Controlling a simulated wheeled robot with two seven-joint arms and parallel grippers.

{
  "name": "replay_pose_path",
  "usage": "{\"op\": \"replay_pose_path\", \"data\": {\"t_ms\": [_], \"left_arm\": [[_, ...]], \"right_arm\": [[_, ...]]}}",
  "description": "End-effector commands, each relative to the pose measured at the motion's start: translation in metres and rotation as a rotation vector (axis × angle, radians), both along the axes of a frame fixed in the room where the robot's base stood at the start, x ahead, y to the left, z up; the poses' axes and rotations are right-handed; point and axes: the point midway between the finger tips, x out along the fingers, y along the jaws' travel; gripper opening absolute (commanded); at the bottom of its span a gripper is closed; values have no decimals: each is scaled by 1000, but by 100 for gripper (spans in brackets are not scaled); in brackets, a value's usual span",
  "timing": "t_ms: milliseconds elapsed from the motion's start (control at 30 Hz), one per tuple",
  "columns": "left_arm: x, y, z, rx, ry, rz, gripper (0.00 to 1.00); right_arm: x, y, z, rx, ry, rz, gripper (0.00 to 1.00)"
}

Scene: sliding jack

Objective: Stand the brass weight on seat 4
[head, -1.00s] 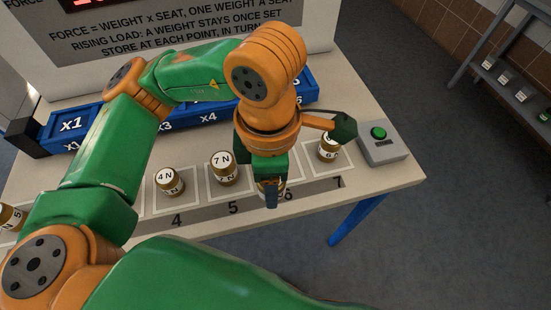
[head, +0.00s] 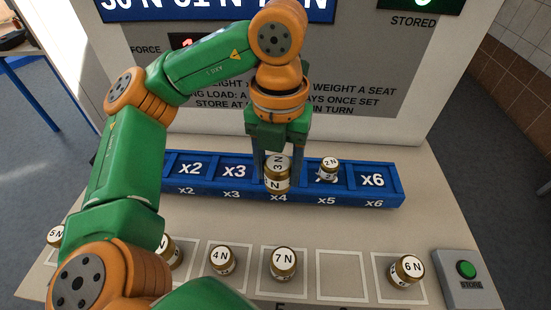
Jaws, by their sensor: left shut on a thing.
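My left gripper (head: 278,168) is shut on a brass weight (head: 277,183) marked 3 N. It points down over the blue rail (head: 232,197), at the seat labelled x4. I cannot tell whether the weight's base touches the seat, as the weight covers it. Another brass weight, marked 2 N (head: 329,168), stands on seat x5, just right of the held one. My right gripper is not in view.
On the table in front stand brass weights marked 4 N (head: 222,261), 7 N (head: 284,264) and 6 N (head: 406,270). An empty square (head: 342,276) lies between the last two. A grey box with a green STORE button (head: 467,269) stands at right. The display panel rises behind the rail.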

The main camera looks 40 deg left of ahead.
Motion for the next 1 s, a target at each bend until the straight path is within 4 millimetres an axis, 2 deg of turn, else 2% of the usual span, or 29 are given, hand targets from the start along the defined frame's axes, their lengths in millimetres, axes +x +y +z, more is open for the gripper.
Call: {"op": "replay_pose_path", "data": {"t_ms": [267, 333, 400, 600, 700, 800, 1000], "left_arm": [[70, 47, -40, -3, 12, 12, 0], [82, 55, -63, -2, 12, 8, 0], [92, 63, -70, 0, 11, 9, 0], [111, 75, -97, 2, 6, 6, 0], [109, 74, -115, 2, 8, 2, 0], [110, 74, -127, 3, 3, 2, 0], [110, 73, -129, 2, 2, 2, 0]], "right_arm": [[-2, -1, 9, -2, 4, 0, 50], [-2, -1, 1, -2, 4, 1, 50], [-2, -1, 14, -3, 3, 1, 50], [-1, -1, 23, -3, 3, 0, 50], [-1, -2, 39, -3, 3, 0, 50], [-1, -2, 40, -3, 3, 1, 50], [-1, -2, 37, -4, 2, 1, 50]]}}
